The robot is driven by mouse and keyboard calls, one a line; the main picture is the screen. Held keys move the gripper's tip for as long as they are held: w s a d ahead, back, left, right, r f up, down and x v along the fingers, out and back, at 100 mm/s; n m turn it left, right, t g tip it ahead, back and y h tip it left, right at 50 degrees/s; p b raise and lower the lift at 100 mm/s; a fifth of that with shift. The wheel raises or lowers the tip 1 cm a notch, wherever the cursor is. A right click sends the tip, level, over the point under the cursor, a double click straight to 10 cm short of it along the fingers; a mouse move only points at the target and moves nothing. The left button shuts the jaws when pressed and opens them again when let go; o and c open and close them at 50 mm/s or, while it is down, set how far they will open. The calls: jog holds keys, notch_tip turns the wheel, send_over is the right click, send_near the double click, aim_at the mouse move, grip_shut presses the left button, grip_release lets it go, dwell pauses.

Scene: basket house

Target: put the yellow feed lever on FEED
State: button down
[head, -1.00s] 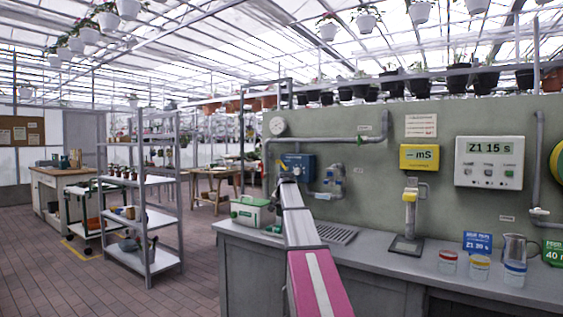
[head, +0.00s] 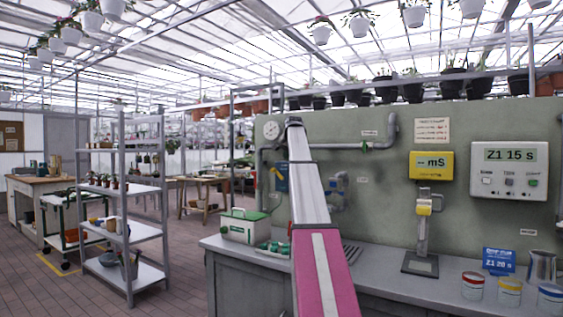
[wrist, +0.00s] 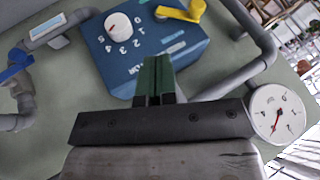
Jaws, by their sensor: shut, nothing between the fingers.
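The yellow feed lever (wrist: 180,13) shows at the top edge of the wrist view, on a blue box (wrist: 122,55). Its rounded end points to the right. The box also has a white dial (wrist: 118,27) with numbers around it, seen upside down. I cannot read the lever's marks, so its setting is unclear. My gripper (wrist: 157,62) has green fingers, closed together and empty. The fingertips are just below the lever in the picture, apart from it, in front of the box's edge. In the head view my arm hides most of the blue box (head: 281,178), the lever and my gripper.
A grey pipe (wrist: 256,35) and a round gauge (wrist: 277,113) are to the right in the wrist view. A blue-handled valve (wrist: 15,68) is at the left. In the head view a counter (head: 385,265) holds a green-lidded box (head: 245,226) and several cups.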

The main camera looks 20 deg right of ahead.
aim_at(278, 174)
jog(key=w+a+f, duration=0.1)
jog(key=w+f, duration=0.6)
jog(key=w, duration=0.1)
jog(key=shift+w+a, duration=0.35)
jog(key=shift+a, duration=0.05)
jog(key=shift+a, duration=0.1)
